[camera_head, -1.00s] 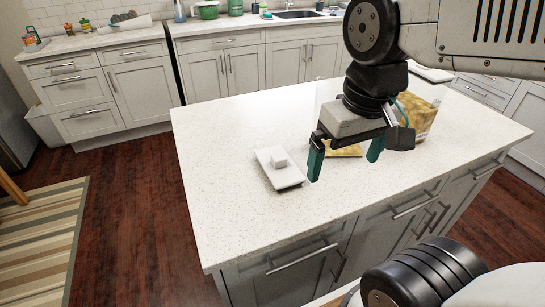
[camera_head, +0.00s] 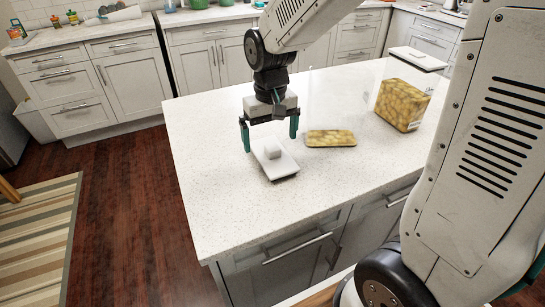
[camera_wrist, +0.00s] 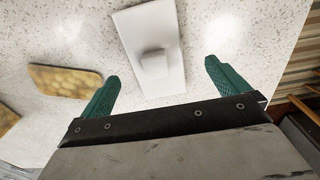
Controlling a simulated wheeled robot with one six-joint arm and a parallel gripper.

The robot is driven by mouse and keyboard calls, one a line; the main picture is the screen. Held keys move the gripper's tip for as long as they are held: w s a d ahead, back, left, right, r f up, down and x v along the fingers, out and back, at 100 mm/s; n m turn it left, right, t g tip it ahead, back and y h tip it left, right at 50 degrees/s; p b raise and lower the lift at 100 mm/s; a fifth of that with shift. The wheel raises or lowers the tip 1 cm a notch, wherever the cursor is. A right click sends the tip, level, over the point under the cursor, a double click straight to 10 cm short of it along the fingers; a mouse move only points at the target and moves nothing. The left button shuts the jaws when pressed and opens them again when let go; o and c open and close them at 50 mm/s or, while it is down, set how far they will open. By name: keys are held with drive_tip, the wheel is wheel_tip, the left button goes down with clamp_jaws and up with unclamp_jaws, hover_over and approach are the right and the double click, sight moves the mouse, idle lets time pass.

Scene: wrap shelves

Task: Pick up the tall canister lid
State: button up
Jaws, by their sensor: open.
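The white rectangular lid (camera_head: 284,170), with a square knob on top, lies flat on the island counter. My gripper (camera_head: 270,140) is above it, pointing down, its green fingers apart on either side of the knob in the head view. In the wrist view the lid (camera_wrist: 138,25) and its knob (camera_wrist: 154,64) lie ahead of the open fingers (camera_wrist: 160,82). Nothing is held. I cannot tell whether a finger touches the lid.
A flat yellow patterned piece (camera_head: 330,138) lies right of the lid; faint clear walls may rise from it. Further right stands a clear canister (camera_head: 403,104) with yellow contents and a white lid (camera_head: 418,58). The front left of the island counter (camera_head: 225,215) is clear.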

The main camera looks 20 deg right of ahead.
sight(272, 147)
drive_tip(key=f, duration=0.4)
drive_tip(key=shift+w+d+f, duration=0.15)
drive_tip(key=shift+d+f, duration=0.15)
drive_tip(key=shift+f, duration=0.05)
drive_tip(key=c, duration=1.1)
drive_tip(key=shift+r, duration=0.2)
